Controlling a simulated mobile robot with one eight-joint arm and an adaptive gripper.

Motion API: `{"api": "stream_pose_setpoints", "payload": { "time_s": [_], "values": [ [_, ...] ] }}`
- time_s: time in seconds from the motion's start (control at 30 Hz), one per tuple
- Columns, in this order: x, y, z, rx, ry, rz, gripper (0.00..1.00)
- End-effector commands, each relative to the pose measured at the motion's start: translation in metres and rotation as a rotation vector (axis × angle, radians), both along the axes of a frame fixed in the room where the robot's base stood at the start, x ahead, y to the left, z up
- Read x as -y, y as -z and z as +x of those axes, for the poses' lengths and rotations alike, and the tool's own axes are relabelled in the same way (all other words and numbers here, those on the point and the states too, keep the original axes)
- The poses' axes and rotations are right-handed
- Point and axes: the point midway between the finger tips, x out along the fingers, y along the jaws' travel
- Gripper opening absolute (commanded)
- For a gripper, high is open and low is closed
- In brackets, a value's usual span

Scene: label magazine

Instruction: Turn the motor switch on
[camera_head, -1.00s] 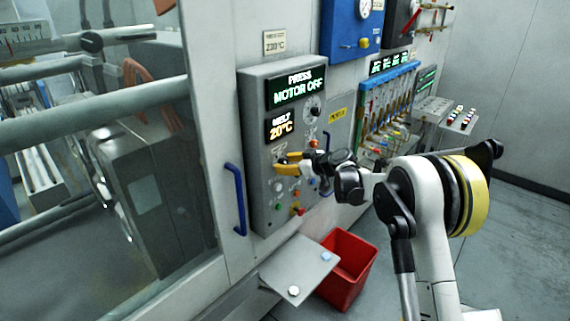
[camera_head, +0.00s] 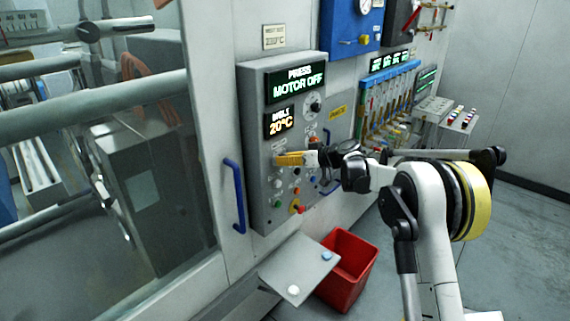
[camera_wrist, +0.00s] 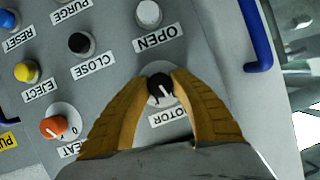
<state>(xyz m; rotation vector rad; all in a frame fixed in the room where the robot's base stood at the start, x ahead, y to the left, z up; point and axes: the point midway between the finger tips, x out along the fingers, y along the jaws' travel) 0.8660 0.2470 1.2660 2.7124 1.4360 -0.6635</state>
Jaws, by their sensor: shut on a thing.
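The motor switch (camera_wrist: 160,90) is a black round knob with a white pointer line on a pale disc, seen in the wrist view. The label beside it is partly covered, with "OTOR" readable. My gripper (camera_wrist: 164,82) has its two yellow fingers closed on the knob, one on each side. In the head view my gripper (camera_head: 279,159) reaches the grey control panel (camera_head: 259,205) from the right and hides the knob. The press display (camera_head: 298,83) reads "MOTOR OFF".
An orange HEAT knob (camera_wrist: 54,127), a white OPEN button (camera_wrist: 148,13) and a black CLOSE button (camera_wrist: 81,43) are close by. A blue handle (camera_head: 236,196) is left of the panel. A small shelf (camera_head: 302,262) and a red bin (camera_head: 350,270) are below.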

Motion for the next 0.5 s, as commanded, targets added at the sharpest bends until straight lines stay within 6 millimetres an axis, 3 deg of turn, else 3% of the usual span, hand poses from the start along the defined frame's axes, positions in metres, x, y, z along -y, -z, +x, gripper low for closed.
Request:
{"api": "stream_pose_setpoints", "payload": {
  "time_s": [0.5],
  "values": [
    [0.0004,0.0043,0.0001,-0.384,-0.001,0.297,0.00]
  ]
}}
